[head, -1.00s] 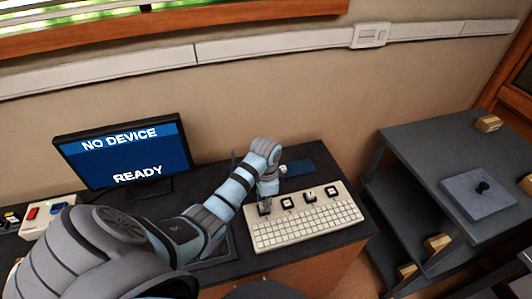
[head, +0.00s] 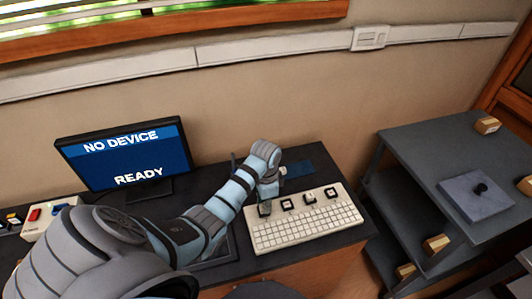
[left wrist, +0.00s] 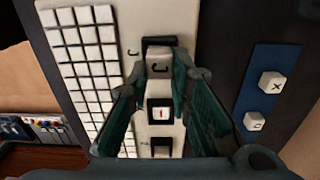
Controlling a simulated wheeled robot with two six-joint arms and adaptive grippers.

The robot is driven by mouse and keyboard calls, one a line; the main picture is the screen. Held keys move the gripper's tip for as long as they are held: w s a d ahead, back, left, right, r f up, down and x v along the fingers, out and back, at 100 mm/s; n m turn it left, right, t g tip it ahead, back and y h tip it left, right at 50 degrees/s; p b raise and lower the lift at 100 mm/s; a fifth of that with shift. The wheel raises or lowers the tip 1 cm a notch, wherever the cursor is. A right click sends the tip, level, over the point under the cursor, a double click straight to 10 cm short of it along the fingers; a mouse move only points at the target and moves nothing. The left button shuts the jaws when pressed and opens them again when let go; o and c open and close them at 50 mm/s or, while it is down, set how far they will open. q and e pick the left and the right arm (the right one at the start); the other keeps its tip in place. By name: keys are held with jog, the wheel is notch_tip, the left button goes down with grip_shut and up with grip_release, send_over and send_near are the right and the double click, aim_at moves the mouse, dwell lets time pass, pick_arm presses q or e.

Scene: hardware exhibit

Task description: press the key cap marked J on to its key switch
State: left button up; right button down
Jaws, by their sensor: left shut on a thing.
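In the left wrist view my left gripper (left wrist: 158,72) has its teal fingers closed on a pale key cap (left wrist: 158,66) with a dark J-like letter. The cap is beside a black switch housing (left wrist: 159,42), partly hidden behind it, with a printed letter to its left on the keyboard (left wrist: 131,53). Whether cap and switch touch I cannot tell. In the head view the gripper (head: 265,203) is over the leftmost housing of the row along the keyboard's (head: 305,228) back edge, and hides the cap. My right gripper is not in view.
Another housing (left wrist: 160,111) with a white, red-marked centre lies close between the fingers. A blue mat (left wrist: 246,95) holds a cap marked X (left wrist: 271,82) and another cap (left wrist: 254,121). The monitor (head: 125,153) reads NO DEVICE, READY. A grey stepped stand (head: 425,150) is at right.

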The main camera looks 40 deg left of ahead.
pick_arm(q)
jog(key=shift+f, duration=0.3)
jog(key=o, duration=1.2)
jog(key=shift+o, duration=0.2)
notch_tip(320, 180, up, 3)
jog(key=p, duration=0.3)
notch_tip(320, 180, up, 2)
jog(key=shift+p, duration=0.85)
jog(key=shift+r, duration=1.05)
